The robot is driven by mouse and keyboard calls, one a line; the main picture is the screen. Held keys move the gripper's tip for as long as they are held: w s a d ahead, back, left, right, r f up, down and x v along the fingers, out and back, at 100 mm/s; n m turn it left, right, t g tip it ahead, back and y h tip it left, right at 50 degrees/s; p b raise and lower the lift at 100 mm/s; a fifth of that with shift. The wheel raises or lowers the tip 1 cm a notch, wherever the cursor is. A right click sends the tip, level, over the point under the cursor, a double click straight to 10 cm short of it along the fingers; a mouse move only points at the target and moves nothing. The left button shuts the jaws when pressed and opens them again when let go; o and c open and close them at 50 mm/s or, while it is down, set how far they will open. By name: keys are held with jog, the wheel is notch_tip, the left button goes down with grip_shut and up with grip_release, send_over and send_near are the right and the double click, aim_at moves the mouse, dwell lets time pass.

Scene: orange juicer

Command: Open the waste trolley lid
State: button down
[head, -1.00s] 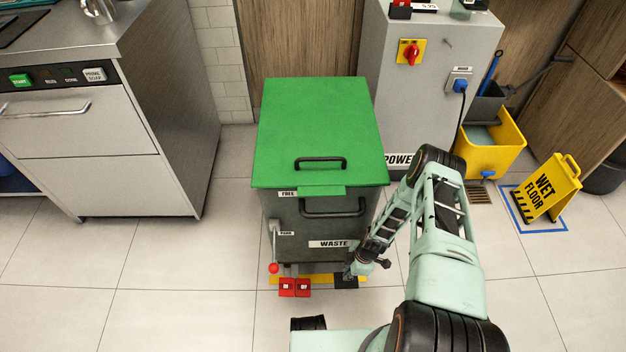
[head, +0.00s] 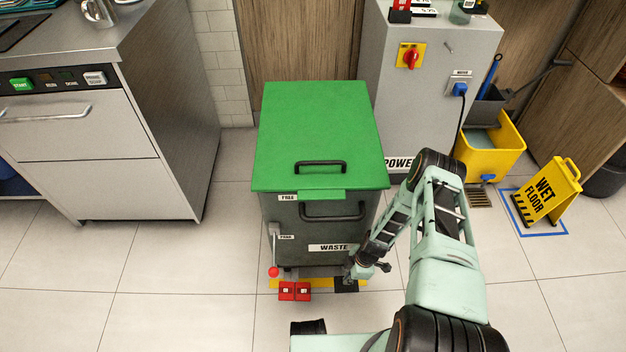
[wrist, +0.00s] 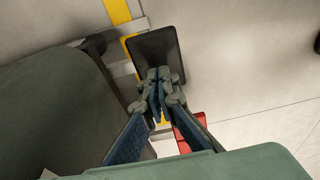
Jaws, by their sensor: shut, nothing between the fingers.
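The waste trolley (head: 290,240) is a dark grey-green bin marked WASTE. Its green lid (head: 315,130) lies flat and closed, with a black handle (head: 320,167) near its front edge. A black pedal (head: 345,286) sits low at the trolley's front right; it also shows in the wrist view (wrist: 150,45). My gripper (head: 350,275) is low in front of the trolley, shut and empty. In the wrist view its fingertips (wrist: 158,80) overlap the near part of the pedal; I cannot tell if they touch it.
A lever with a red knob (head: 273,272) hangs at the trolley's front left, by FREE and PARK labels. A grey power cabinet (head: 425,90) stands behind right. Floor is clear to the left.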

dwell(0.3)
jog(key=shift+f+b, duration=2.7)
jog(key=shift+b, duration=0.05)
jog(key=shift+r, duration=0.2)
jog(key=shift+r+p, duration=0.1)
jog(key=shift+p, duration=0.2)
jog(key=shift+r+p, duration=2.55)
jog(key=shift+r, duration=1.4)
